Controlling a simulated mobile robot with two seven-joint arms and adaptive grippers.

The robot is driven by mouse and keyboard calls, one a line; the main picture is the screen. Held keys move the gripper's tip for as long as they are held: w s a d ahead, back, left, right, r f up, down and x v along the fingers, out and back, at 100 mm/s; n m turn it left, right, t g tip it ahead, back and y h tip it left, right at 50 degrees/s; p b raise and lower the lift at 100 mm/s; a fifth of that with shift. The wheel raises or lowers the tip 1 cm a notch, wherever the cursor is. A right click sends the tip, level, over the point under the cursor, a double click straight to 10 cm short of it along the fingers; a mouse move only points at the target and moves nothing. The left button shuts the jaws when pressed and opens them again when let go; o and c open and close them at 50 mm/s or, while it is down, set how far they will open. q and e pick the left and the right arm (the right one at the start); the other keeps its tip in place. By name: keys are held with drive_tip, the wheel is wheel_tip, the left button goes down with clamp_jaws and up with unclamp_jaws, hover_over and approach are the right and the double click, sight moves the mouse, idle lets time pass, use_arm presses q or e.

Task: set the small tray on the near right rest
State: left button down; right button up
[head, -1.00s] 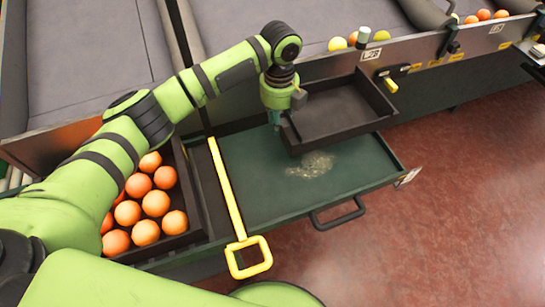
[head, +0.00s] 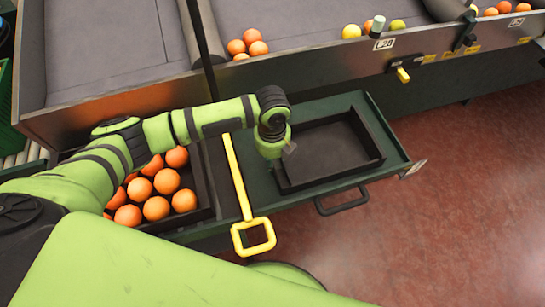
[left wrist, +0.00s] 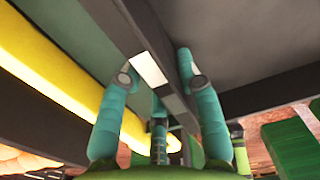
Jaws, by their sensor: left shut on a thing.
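The small tray (head: 330,150) is dark, shallow and empty, and lies level over the right part of the green pull-out shelf (head: 385,172). I cannot tell whether its underside touches the shelf. My left gripper (head: 281,150) is at the tray's left side; its fingertips are hidden there in the head view. In the left wrist view, the teal fingers (left wrist: 158,72) are shut on the tray's side wall (left wrist: 140,45), one on each side. My right gripper is not in view.
A yellow bar with a loop handle (head: 253,237) lies left of the tray. A dark crate (head: 204,190) of oranges stands further left. The shelf's black handle (head: 342,201) faces the red floor. Conveyors with loose fruit (head: 351,31) run behind.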

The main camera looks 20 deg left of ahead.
use_arm(q)
drive_tip(key=c, duration=0.9)
unclamp_jaws()
drive_tip(key=shift+o, duration=0.2)
wheel_tip(320, 180, up, 12)
drive_tip(key=shift+p, duration=0.35)
